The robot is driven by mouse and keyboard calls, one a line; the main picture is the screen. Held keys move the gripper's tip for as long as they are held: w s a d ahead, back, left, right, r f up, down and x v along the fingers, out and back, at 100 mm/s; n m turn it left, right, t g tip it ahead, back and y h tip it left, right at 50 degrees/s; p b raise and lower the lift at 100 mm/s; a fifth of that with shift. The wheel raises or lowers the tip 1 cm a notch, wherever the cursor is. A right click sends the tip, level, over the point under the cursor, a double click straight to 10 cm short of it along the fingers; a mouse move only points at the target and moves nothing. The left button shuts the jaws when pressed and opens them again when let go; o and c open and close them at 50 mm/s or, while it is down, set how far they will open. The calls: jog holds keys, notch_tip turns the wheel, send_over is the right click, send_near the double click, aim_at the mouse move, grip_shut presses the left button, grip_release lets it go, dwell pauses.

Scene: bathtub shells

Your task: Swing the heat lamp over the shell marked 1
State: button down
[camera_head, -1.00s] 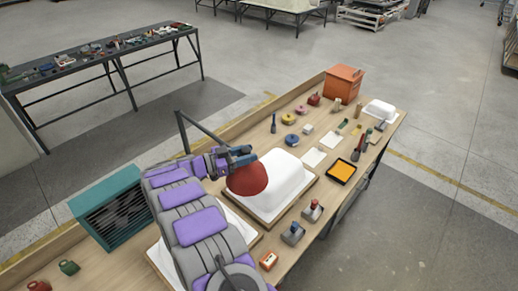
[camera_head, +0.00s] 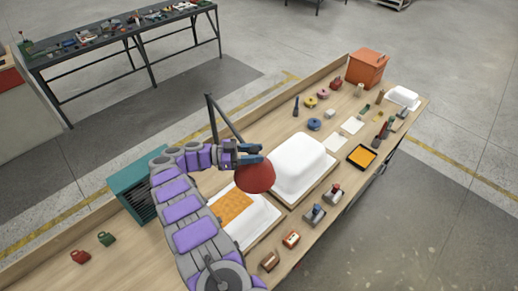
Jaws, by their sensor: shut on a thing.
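The heat lamp is a red dome shade (camera_head: 254,177) on a dark jointed arm (camera_head: 226,122) that rises from the back of the bench. My gripper (camera_head: 250,155) is shut on the lamp at the top of the shade. The shade hangs between two white shells, overlapping the left end of the farther one in the picture. The farther shell (camera_head: 303,160) is plain white on a wooden board. The nearer shell (camera_head: 262,220) has an orange patch (camera_head: 232,206) on it and is partly hidden by my arm. I cannot read a number on either shell.
A teal heater-like box (camera_head: 130,190) stands at the back left, close to my arm. Two small lever boxes (camera_head: 314,215) sit along the front edge. An orange bin (camera_head: 367,68) and small tools occupy the far end. A low board runs along the back edge.

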jog(key=shift+s+a, duration=0.1)
jog(key=shift+a, duration=0.2)
jog(key=c, duration=1.1)
grip_release()
jog(key=o, duration=0.3)
jog(key=shift+a, duration=0.1)
